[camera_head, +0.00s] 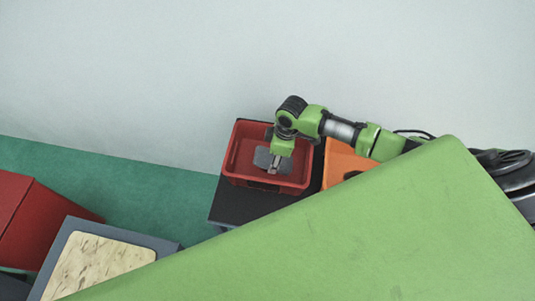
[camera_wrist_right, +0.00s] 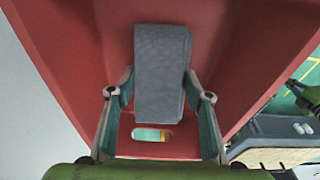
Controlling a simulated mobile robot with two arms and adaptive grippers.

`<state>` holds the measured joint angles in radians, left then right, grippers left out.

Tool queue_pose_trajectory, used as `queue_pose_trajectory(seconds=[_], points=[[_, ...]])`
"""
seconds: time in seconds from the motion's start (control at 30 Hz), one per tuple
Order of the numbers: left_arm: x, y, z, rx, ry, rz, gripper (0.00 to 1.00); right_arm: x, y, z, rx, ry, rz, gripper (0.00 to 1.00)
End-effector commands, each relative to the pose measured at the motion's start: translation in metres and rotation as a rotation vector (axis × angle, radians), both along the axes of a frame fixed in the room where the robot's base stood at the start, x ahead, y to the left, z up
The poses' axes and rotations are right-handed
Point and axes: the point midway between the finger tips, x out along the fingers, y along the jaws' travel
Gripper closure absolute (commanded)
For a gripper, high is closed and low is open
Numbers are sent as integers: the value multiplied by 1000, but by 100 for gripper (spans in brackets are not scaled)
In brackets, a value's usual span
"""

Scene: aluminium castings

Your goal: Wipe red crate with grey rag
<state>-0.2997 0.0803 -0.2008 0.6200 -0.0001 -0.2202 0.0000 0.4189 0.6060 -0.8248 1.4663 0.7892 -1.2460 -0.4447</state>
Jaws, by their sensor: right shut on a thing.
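The red crate (camera_head: 234,166) stands on a dark stand against the wall in the head view. Its inner wall (camera_wrist_right: 80,40) fills much of the right wrist view. The grey rag (camera_wrist_right: 160,75) is a flat folded piece between the fingers of my right gripper (camera_wrist_right: 160,95). The gripper is shut on it. In the head view the rag (camera_head: 263,157) shows inside the crate, below my right gripper (camera_head: 276,163). I cannot tell whether the rag touches the crate floor. My left gripper is not in view.
A small teal and yellow item (camera_wrist_right: 151,135) lies in the crate. An orange crate (camera_head: 342,163) stands close to the right of the red one. The dark stand (camera_head: 232,207) has bare room in front. A grey-framed table (camera_head: 62,250) is at lower left.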

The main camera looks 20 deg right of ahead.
Motion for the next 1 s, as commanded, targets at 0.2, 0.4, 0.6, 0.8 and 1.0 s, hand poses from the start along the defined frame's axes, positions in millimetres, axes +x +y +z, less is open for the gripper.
queue_pose_trajectory(seconds=[0.2, 0.4, 0.6, 0.8, 1.0], points=[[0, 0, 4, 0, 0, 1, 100, -11, -12, -6, -12, 16, 0, 88], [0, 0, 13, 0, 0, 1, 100, -19, -23, -4, -13, 18, -1, 88], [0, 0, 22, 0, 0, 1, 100, -30, -38, -4, -14, 17, -1, 88], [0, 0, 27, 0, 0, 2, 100, -34, -44, -4, -14, 17, 1, 88], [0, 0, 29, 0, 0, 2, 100, -32, -41, -4, -13, 17, 1, 88]])
